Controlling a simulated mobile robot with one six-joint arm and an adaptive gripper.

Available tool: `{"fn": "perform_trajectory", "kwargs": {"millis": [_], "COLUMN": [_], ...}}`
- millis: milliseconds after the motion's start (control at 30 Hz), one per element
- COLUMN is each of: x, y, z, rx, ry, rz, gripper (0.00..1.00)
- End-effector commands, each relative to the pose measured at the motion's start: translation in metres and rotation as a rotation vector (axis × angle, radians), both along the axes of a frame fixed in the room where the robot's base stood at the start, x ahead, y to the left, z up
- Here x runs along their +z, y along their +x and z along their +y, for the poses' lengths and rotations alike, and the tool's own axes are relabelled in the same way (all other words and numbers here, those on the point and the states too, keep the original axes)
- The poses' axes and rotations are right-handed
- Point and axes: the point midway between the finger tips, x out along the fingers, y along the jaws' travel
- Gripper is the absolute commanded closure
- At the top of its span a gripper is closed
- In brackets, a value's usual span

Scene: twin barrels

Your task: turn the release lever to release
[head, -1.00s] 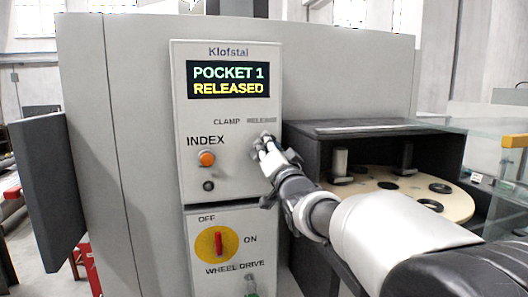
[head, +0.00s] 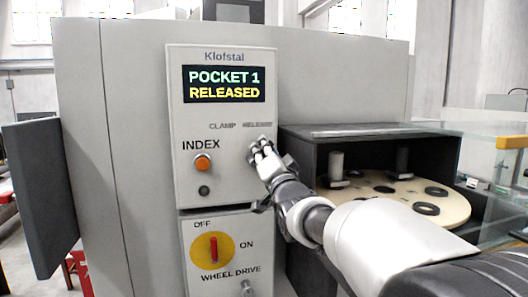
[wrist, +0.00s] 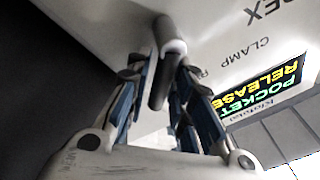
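The grey control panel (head: 222,125) has a display (head: 224,84) reading "POCKET 1 RELEASED". My gripper (head: 262,148) is at the panel's right side, just below the CLAMP and RELEASE labels, and covers the release lever in the head view. In the wrist view, the lever (wrist: 160,85) is a dark bar with a pale collar. It lies between the two blue-padded fingers of my gripper (wrist: 167,75). The fingers are close to both sides of it. I cannot tell whether both pads touch it.
An orange INDEX button (head: 202,162) sits left of my gripper. A red WHEEL DRIVE switch (head: 213,249) on a yellow disc is below. A dark open-fronted housing (head: 300,165) with a holed round plate (head: 385,190) stands at right, near glass panels (head: 490,150).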

Motion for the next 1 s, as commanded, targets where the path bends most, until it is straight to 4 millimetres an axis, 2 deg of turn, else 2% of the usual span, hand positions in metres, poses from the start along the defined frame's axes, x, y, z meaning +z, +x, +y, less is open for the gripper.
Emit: {"fn": "perform_trajectory", "kwargs": {"millis": [167, 433, 567, 667, 1000], "x": [0.0, 0.001, -0.001, -0.004, -0.024], "y": [0.0, 0.0, -0.007, -0.02, -0.085], "z": [0.0, 0.0, -0.002, -0.006, -0.024], "rx": [0.0, -0.001, -0.001, -0.001, -0.001], "ry": [-0.001, -0.001, -0.002, -0.001, -0.001], "rz": [-0.001, -0.002, -0.001, -0.002, -0.001], "gripper": [0.65, 0.65, 0.65, 0.65, 0.65]}}
